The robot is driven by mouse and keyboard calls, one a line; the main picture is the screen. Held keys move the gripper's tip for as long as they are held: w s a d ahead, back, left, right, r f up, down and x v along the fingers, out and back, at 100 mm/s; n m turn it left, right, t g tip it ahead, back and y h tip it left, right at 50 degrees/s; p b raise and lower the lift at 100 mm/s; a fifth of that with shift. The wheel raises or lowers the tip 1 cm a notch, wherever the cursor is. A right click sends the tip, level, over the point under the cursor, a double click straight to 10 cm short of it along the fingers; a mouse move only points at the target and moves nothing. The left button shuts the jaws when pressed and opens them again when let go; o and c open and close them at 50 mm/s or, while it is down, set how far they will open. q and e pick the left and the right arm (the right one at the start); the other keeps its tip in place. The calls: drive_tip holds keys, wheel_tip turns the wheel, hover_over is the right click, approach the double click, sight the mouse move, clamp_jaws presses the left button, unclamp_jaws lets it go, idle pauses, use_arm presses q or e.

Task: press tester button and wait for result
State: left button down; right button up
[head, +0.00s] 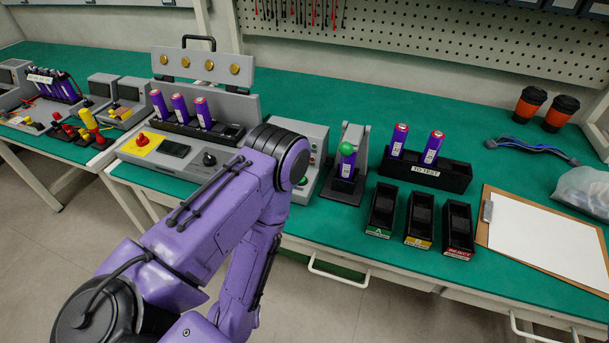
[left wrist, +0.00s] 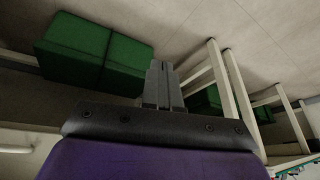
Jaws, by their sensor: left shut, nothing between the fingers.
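A grey tester box (head: 312,137) stands on the green bench, partly hidden behind my left arm; small round buttons show on its sloped front. My left gripper is not visible in the head view. In the left wrist view its fingers (left wrist: 163,85) are shut together with nothing between them, with floor and bench legs beyond. My right gripper is in neither view. No test result can be read.
A black "TO TEST" rack (head: 425,173) holds two purple cells. Three black bins (head: 419,219) with green, yellow and red labels stand before it. A clipboard (head: 545,240) lies right. A grey fixture (head: 205,80) with three cells stands left. Green boxes (left wrist: 95,50) show in the wrist view.

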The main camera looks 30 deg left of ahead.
use_arm(q)
wheel_tip(320, 180, up, 9)
drive_tip(key=w+n+p, duration=0.1)
drive_tip(key=p, duration=0.8)
drive_tip(key=w+d+r+n+h+p, duration=0.1)
drive_tip(key=w+r+n+p, duration=0.1)
drive_tip(key=w+r, duration=0.3)
drive_tip(key=w+d+r+n+t+h+p, duration=0.1)
drive_tip(key=w+r+n+p, duration=0.2)
drive_tip(key=w+r+n, duration=0.2)
drive_tip(key=w+d+r+n+h+p, duration=0.1)
drive_tip(key=w+r+n+p, duration=0.2)
drive_tip(key=w+r, duration=0.2)
drive_tip(key=shift+w+n+t, duration=0.3)
drive_tip(key=shift+w+t, duration=0.1)
drive_tip(key=shift+w, duration=0.75)
drive_tip(key=w+a+r+n+t+h, duration=0.1)
drive_tip(key=w+a+r+n+t, duration=0.1)
drive_tip(key=w+r, duration=0.3)
drive_tip(key=w+a+r+n+t+h, duration=0.1)
drive_tip(key=w+a+r+n+t, duration=0.1)
drive_tip(key=w+r, duration=0.4)
drive_tip(key=a+r+n, duration=0.1)
drive_tip(key=n, duration=0.1)
drive_tip(key=shift+n, duration=0.3)
wheel_tip(320, 180, down, 8)
drive_tip(key=b, duration=0.9)
drive_tip(key=shift+f, duration=0.5)
